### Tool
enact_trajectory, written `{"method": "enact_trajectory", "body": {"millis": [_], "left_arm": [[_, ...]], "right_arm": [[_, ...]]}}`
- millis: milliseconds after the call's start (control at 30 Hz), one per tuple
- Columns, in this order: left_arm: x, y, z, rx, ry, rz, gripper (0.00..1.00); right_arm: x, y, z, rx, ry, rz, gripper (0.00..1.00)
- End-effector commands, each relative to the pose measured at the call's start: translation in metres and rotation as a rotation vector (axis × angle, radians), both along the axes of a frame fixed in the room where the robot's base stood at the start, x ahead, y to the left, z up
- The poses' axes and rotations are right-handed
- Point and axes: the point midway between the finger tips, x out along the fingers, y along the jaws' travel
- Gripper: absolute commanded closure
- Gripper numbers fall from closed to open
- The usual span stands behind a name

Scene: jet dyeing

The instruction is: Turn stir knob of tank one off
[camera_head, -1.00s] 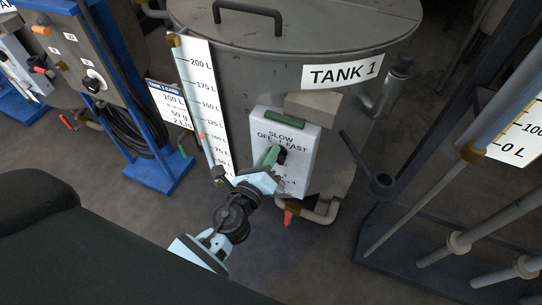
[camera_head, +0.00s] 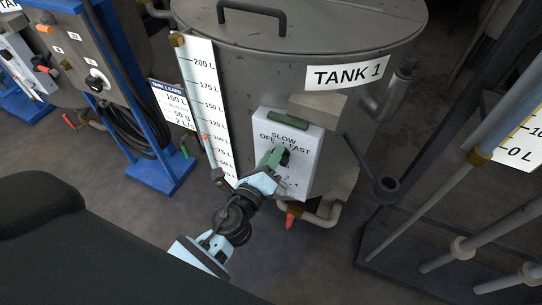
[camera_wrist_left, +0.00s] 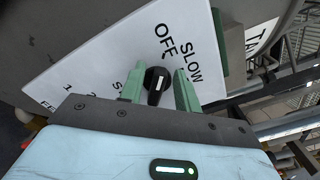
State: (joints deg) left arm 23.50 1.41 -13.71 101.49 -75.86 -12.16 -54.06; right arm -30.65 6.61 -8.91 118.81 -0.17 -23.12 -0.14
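The stir knob of tank one is a small black knob with a white pointer line (camera_wrist_left: 157,84). It sits on a white panel (camera_head: 302,144) on the front of the grey tank labelled TANK 1 (camera_head: 300,70). The panel is marked OFF, SLOW and FAST. My left gripper (camera_head: 277,158) is at the panel. In the left wrist view its two green fingers (camera_wrist_left: 160,90) stand on either side of the knob, open, with a narrow gap at the right finger. Whether the left finger touches the knob is unclear. My right gripper is not in view.
A level scale (camera_head: 207,105) stands left of the panel. A pipe with a red-handled valve (camera_head: 290,220) is below it. A blue-framed stand (camera_head: 160,180) is to the left. Metal rods and pipes (camera_head: 430,205) stand at the right.

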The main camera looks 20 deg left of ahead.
Motion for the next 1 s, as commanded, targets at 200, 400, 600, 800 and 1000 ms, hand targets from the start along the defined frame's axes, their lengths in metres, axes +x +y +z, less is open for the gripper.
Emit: {"method": "enact_trajectory", "body": {"millis": [200, 400, 600, 800, 1000], "left_arm": [[0.0, 0.0, 0.0, 0.002, 0.0, 0.0, 0.64], [-0.007, 0.0, -0.001, 0.002, 0.001, 0.0, 0.64], [-0.036, 0.001, -0.002, 0.002, 0.003, 0.0, 0.64], [-0.064, 0.002, -0.002, 0.001, 0.003, 0.0, 0.64], [-0.077, 0.003, -0.001, 0.001, 0.0, 0.0, 0.64]], "right_arm": [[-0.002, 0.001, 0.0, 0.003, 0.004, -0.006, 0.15], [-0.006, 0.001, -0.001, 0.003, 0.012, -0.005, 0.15], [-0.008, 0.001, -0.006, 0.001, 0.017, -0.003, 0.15], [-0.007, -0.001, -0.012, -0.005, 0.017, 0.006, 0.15], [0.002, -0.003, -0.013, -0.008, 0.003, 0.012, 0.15]]}}
